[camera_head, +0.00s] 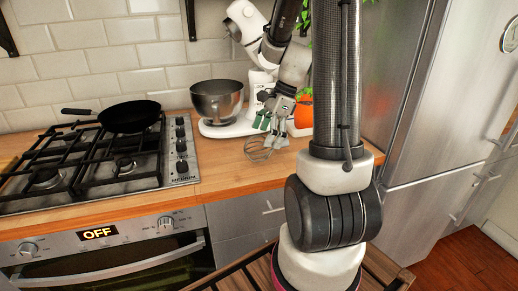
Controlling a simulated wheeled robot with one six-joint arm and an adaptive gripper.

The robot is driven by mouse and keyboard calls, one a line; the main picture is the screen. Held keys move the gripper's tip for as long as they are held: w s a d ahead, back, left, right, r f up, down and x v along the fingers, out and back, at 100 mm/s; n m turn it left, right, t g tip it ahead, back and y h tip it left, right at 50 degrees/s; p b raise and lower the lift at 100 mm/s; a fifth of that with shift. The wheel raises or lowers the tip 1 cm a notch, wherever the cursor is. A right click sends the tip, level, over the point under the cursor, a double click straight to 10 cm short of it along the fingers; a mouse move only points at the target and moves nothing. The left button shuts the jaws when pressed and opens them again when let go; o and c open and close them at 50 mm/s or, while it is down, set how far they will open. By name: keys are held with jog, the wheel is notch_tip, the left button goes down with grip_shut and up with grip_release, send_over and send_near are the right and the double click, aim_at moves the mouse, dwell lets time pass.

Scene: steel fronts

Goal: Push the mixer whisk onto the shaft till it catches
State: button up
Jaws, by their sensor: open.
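The wire whisk (258,148) lies on the wooden counter, near its front edge. The white stand mixer (241,20) stands behind it against the tiled wall, its head raised and tilted. Its steel bowl (217,102) sits on the mixer base, left of my gripper. The mixer's shaft cannot be made out. My gripper (269,129) is open, pointing down just above and to the right of the whisk wires. The fingers partly cover the whisk's right end, and I cannot tell whether they touch it.
A gas hob (100,165) with a black frying pan (130,116) is at the left. An orange object (304,96) stands behind my arm. A steel fridge (425,90) is at the right. The counter (225,168) is bare between hob and whisk.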

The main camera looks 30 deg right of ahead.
aim_at(259, 149)
jog(key=x, duration=0.5)
jog(key=shift+w+f, duration=0.1)
jog(key=c, duration=1.2)
